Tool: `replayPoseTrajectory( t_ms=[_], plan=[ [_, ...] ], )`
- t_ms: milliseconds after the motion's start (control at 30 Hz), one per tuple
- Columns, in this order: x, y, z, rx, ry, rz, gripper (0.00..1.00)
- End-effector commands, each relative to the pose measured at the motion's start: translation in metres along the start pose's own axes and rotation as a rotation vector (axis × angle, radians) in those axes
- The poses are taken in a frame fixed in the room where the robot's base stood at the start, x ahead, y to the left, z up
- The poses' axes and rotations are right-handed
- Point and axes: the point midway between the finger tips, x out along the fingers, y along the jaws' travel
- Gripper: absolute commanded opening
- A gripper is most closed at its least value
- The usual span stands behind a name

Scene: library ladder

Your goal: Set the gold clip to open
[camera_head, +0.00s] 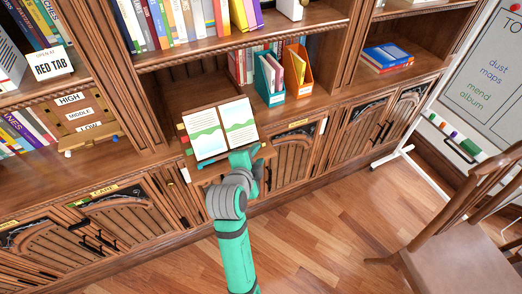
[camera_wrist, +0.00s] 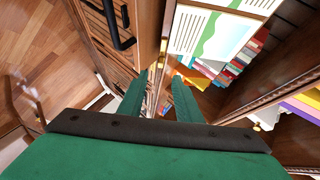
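A small gold piece (camera_wrist: 164,45) shows in the wrist view on the wooden edge beyond my fingertips; it may be the gold clip, but I cannot tell its setting. My gripper (camera_wrist: 160,78) is open, with a clear gap between its two green fingers and nothing held. In the head view my gripper (camera_head: 248,158) is at the ledge just below an open book (camera_head: 238,123) with green pictures, and my own arm hides part of that ledge. The book also shows in the wrist view (camera_wrist: 222,38), right of my fingertips.
The bookcase has cabinet doors with dark handles (camera_head: 92,245) below. An orange file holder (camera_head: 297,73) and a teal one (camera_head: 268,80) stand behind the book. A whiteboard (camera_head: 485,75) and a wooden chair (camera_head: 460,255) are at the right. The floor (camera_head: 330,235) between is clear.

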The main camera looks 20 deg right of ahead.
Motion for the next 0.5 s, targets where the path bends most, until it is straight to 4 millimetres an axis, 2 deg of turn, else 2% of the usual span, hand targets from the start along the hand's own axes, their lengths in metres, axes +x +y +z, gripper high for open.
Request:
replayPoseTrajectory(
  t_ms=[200,500],
  plan=[
    [-0.021,-0.001,0.001,0.000,-0.002,-0.001,0.31],
    [-0.023,0.000,-0.003,0.003,0.005,0.001,0.31]
  ],
)
